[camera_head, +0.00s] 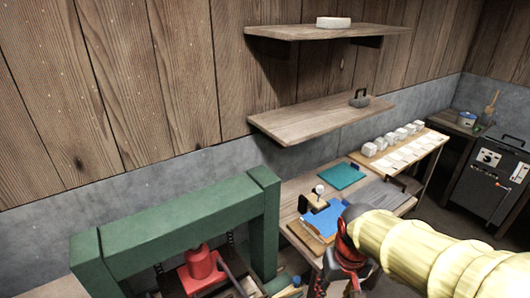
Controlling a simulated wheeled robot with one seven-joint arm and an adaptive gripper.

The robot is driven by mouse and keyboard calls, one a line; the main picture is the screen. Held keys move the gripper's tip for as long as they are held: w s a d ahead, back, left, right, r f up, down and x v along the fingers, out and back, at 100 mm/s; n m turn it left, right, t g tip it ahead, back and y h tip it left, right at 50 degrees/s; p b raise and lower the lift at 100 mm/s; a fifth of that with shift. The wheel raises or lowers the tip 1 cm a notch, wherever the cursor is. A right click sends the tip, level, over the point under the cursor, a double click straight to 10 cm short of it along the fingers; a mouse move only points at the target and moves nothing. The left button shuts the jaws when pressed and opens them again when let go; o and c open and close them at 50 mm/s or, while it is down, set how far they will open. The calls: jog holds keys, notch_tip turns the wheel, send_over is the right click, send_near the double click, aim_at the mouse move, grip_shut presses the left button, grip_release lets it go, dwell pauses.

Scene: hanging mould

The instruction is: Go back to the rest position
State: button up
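My yellow arm reaches in from the lower right. My gripper (338,284), dark with red parts, hangs at its end by the bottom edge of the picture, in front of the workbench. Its fingertips are small and partly cut off, so I cannot tell whether it is open or holds anything. Behind it, a blue sheet (326,221) lies on a wooden board (303,238) on the workbench (290,196). A small stand with a pale round knob (319,188) is beside the blue sheet.
A green press frame (180,222) with a red jack (201,262) stands at left. A teal mat (342,175), grey plate (382,193) and several white blocks (391,138) are behind my arm. Wall shelves (310,119) (300,33) jut out above. A dark machine (490,178) stands at right.

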jog(key=s+d+r+t, duration=0.2)
jog(key=s+r+t, duration=0.2)
jog(key=s+r, duration=0.5)
notch_tip(320, 180, up, 2)
jog(key=shift+t, duration=0.3)
jog(key=shift+a, duration=0.1)
dwell(0.5)
